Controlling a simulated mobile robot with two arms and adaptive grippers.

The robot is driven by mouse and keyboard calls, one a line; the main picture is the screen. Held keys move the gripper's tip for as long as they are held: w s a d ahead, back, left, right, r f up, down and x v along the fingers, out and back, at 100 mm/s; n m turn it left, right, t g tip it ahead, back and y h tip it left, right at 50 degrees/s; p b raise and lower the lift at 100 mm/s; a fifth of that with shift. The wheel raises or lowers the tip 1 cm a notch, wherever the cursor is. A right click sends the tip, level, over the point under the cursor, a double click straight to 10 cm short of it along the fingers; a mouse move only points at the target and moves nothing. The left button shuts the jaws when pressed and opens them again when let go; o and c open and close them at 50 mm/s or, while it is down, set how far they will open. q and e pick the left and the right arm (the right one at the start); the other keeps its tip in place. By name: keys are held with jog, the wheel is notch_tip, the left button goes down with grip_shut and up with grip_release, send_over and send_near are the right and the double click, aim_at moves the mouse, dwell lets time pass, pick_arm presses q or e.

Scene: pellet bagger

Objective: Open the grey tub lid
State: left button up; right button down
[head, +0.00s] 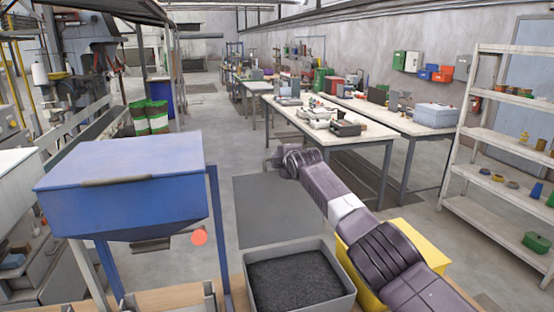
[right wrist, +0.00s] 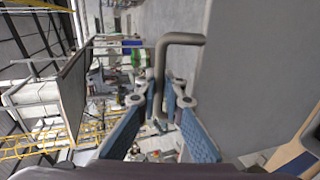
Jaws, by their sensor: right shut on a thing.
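In the right wrist view a plain grey panel (right wrist: 245,85), which looks like the grey tub lid, fills much of the right side. A bent grey-brown bar handle (right wrist: 160,65) stands out from it. My right gripper (right wrist: 161,101) is shut on this handle, its blue-padded fingers on either side. A grey tub (head: 345,301) of dark pellets stands open at the bottom. My left gripper is not in view.
A blue lidded hopper (head: 125,180) stands at the left, with a red-orange knob (head: 199,237) beside it. A yellow box (head: 420,243) is behind my right arm. A white shelf (head: 490,135) stands at the right.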

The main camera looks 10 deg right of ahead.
jog(key=c, duration=2.1)
grip_release()
jog(key=shift+a, duration=0.1)
jog(key=shift+s+r, duration=0.1)
jog(key=shift+s, duration=0.05)
jog(key=shift+v, duration=5.85)
